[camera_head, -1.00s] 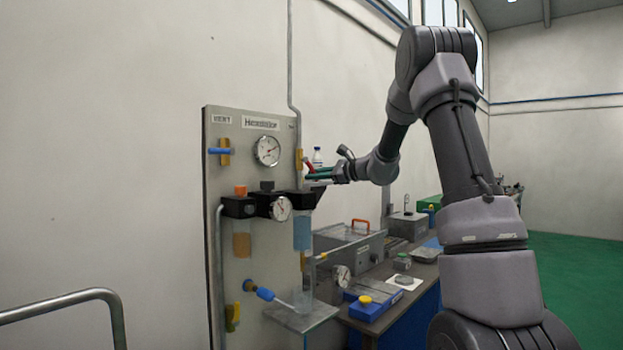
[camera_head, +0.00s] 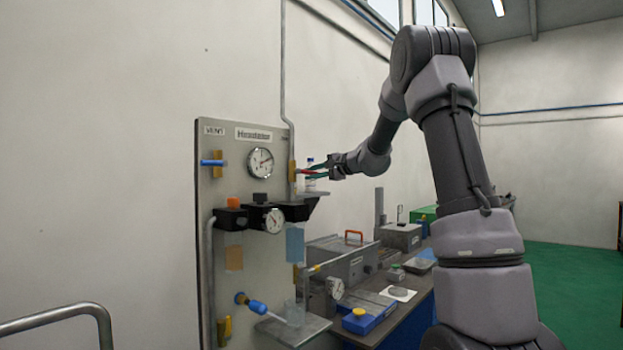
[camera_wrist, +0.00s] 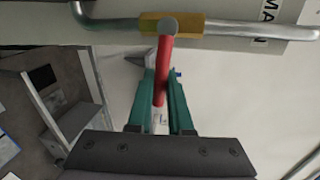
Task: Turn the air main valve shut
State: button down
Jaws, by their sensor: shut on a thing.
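The air main valve has a brass-yellow body (camera_wrist: 185,25) on a grey pipe, with a red lever (camera_wrist: 162,75). In the wrist view the lever stands roughly square across the pipe. My gripper (camera_wrist: 163,88) has its green fingers on either side of the lever and is shut on it. In the head view the valve body (camera_head: 292,173) is at the panel's right edge. The thin red lever (camera_head: 308,172) points right, into my gripper (camera_head: 318,171). The fingers partly hide the lever's outer end.
The panel (camera_head: 214,285) carries a blue-handled valve (camera_head: 212,163), gauges (camera_head: 260,163) and a lower blue-handled valve (camera_head: 250,303). A small bottle (camera_head: 310,183) stands on a shelf just behind my fingers. A cluttered bench is to the right. A handrail (camera_head: 60,318) is at lower left.

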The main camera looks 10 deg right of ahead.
jog(key=shift+r+n, duration=0.3)
jog(key=shift+n, duration=0.1)
dwell(0.3)
jog(key=c, duration=0.8)
grip_release()
jog(key=shift+c, duration=0.2)
jog(key=v, duration=1)
jog(key=shift+s+r, duration=0.15)
jog(key=shift+s, duration=0.25)
jog(key=shift+d, duration=0.15)
